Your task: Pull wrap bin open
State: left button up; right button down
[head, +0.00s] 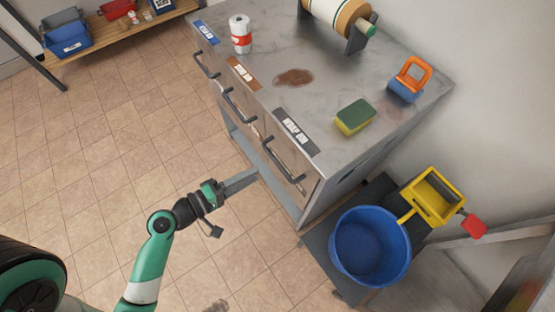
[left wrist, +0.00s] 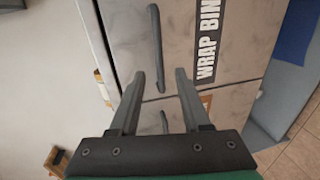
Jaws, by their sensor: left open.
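In the left wrist view the wrap bin front (left wrist: 190,35) is a grey scuffed panel with a dark WRAP BIN label (left wrist: 206,40). Its long dark bar handle (left wrist: 155,40) runs down the picture, and its lower end shows between my fingers. My left gripper (left wrist: 161,74) is open and empty; I cannot tell how far the fingertips are from the handle. In the head view my left gripper (head: 242,182) is low before the cabinet, near the nearest bar handle (head: 283,163). The fronts look level with the cabinet. My right gripper is not in view.
The cabinet top (head: 330,75) holds a sponge (head: 355,117), a white roll (head: 240,35), an orange-and-blue tool (head: 408,80) and a large roll on a stand (head: 338,15). A blue bucket (head: 369,247) stands at right.

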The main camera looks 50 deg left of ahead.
aim_at(277, 161)
pick_arm(q)
jog(key=b+x, duration=0.1)
jog(key=x, duration=0.8)
jog(key=shift+w, duration=0.15)
grip_shut()
dwell(1.0)
